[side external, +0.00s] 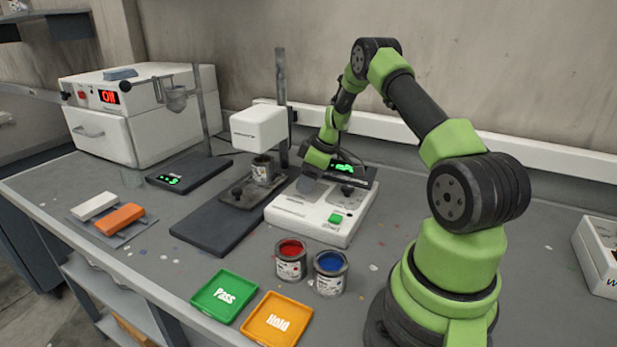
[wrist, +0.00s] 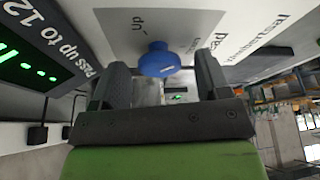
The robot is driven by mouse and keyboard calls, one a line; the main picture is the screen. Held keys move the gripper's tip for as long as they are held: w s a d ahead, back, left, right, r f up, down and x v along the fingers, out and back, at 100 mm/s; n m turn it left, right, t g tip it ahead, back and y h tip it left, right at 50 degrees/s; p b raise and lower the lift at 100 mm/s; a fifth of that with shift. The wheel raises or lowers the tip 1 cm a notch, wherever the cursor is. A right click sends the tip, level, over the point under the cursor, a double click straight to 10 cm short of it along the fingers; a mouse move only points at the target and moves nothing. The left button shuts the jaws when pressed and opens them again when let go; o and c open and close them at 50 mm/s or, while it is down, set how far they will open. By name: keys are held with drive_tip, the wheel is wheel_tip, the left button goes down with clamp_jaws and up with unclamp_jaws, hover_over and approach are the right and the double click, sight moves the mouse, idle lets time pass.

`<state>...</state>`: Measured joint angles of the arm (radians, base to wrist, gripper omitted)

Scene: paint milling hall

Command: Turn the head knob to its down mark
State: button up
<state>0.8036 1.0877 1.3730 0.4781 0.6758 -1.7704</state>
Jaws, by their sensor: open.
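The blue head knob (wrist: 158,62) shows in the wrist view on a pale grey face. The word "up" is printed to its upper left; a smaller word to its right is too blurred to read. A light mark shows on the knob's right edge. My gripper (side external: 308,186) is open, low over the back left of a white bench device in the side view. In the wrist view its two dark fingers stand on either side of the knob, with gaps visible; I cannot tell how deep they reach. The knob cannot be made out in the side view.
The white mixer head (side external: 259,129) stands on a post left of my gripper, above a can (side external: 263,170). The white bench device (side external: 318,215) has a green button. Red and blue paint cans (side external: 291,264) and Pass and Hold trays (side external: 224,297) stand in front. A display (wrist: 36,62) is at left.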

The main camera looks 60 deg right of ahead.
drive_tip(key=c, duration=0.9)
drive_tip(key=shift+m, duration=0.3)
drive_tip(key=m+h, duration=0.2)
drive_tip(key=m, duration=0.2)
drive_tip(key=shift+a, duration=0.15)
drive_tip(key=shift+m+h, duration=0.7)
drive_tip(key=shift+m, duration=1.6)
drive_tip(key=o, duration=0.9)
drive_tip(key=v, duration=1)
drive_tip(key=shift+w, duration=0.2)
